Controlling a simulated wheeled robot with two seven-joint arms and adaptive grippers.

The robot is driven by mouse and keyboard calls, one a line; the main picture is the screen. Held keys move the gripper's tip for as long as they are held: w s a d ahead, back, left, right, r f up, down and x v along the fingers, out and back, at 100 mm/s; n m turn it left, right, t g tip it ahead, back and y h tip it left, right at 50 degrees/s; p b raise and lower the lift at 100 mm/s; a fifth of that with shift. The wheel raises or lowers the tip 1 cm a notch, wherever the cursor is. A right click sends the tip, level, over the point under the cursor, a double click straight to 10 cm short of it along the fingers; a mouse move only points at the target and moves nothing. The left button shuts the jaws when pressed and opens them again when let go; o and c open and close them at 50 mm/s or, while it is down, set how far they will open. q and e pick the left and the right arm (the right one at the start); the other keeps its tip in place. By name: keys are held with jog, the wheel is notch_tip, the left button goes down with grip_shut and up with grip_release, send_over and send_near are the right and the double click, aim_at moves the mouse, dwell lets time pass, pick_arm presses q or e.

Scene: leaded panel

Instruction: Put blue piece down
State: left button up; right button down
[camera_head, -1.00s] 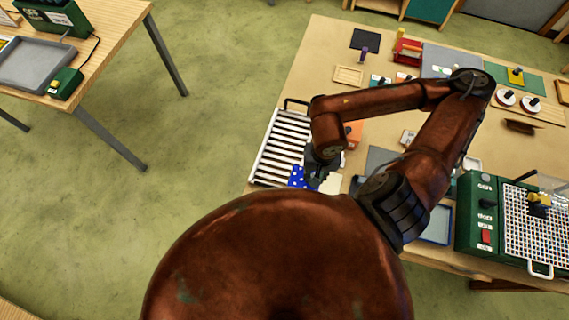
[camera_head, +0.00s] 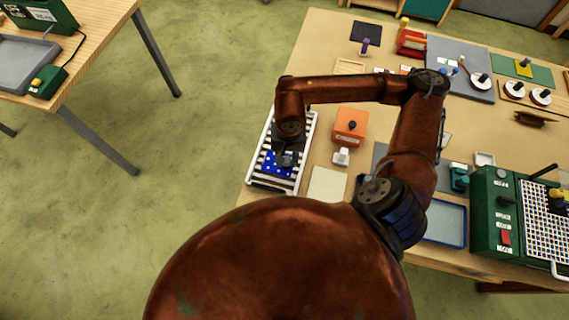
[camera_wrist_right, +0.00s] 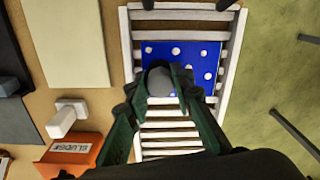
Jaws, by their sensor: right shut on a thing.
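The blue piece (camera_head: 271,169) is a flat blue panel with white dots. It is over the white slatted rack (camera_head: 309,138) in the head view, within the rack's sides. In the right wrist view the blue piece (camera_wrist_right: 185,58) lies level across the upper slats of the rack (camera_wrist_right: 126,45). My right gripper (camera_head: 286,158) is shut on the piece's grey knob; its fingers (camera_wrist_right: 161,88) close around it in the wrist view. Whether the piece touches the slats I cannot tell. My left gripper is out of view.
The table's edge is close on the rack's left. A green machine (camera_head: 490,220) stands at right.

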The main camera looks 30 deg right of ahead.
jog(key=shift+w+a+f, duration=0.1)
jog(key=shift+w+f, duration=0.15)
jog(key=shift+w+f+b, duration=0.2)
jog(key=shift+f+b, duration=0.2)
jog(key=shift+f, duration=1.35)
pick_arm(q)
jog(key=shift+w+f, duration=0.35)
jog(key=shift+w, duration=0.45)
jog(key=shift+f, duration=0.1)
pick_arm(e)
jog(key=shift+f, duration=0.2)
jog(key=c, duration=1.7)
grip_release()
jog(key=shift+r, duration=0.1)
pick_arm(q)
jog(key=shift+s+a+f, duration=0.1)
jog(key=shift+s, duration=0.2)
